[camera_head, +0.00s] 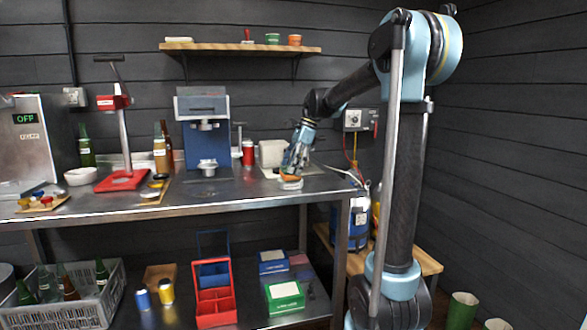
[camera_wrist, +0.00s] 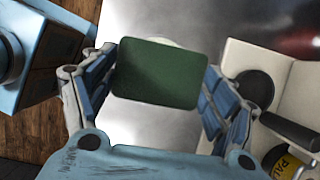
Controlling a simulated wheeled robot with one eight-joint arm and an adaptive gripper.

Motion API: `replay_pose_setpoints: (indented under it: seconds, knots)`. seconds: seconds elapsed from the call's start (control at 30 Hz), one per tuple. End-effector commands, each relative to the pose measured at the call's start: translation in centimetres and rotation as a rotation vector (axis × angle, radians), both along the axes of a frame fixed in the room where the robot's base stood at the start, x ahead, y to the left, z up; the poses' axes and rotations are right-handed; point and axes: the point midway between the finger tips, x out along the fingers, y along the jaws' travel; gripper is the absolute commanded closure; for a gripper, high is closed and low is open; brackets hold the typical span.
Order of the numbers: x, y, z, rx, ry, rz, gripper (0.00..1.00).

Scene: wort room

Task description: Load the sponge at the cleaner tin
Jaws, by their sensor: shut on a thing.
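The sponge (camera_head: 291,179) shows as a small orange patch under my gripper (camera_head: 292,171) in the head view. In the wrist view its dark green face (camera_wrist: 157,74) fills the space between the fingers of my gripper (camera_wrist: 160,82), which are shut on it. A pale round thing, apparently the cleaner tin (camera_head: 290,186), is directly below the sponge near the steel bench's front right. In the wrist view only a pale rim of it (camera_wrist: 183,43) shows beyond the sponge's far edge. I cannot tell whether sponge and tin touch.
A white box-shaped appliance (camera_head: 272,153) stands just behind my gripper, with a red can (camera_head: 248,153) to its left. The blue machine (camera_head: 206,140) is further left. The steel bench (camera_head: 240,193) is clear left of the tin. Its right end is close by.

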Motion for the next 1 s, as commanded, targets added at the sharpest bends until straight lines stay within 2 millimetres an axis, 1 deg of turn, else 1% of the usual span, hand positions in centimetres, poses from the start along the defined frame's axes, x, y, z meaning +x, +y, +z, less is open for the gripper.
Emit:
replay_pose_setpoints:
  seconds: [1.0]
  knots:
    - [0.04,-0.09,-0.82,0.000,-0.001,-0.001,0.41]
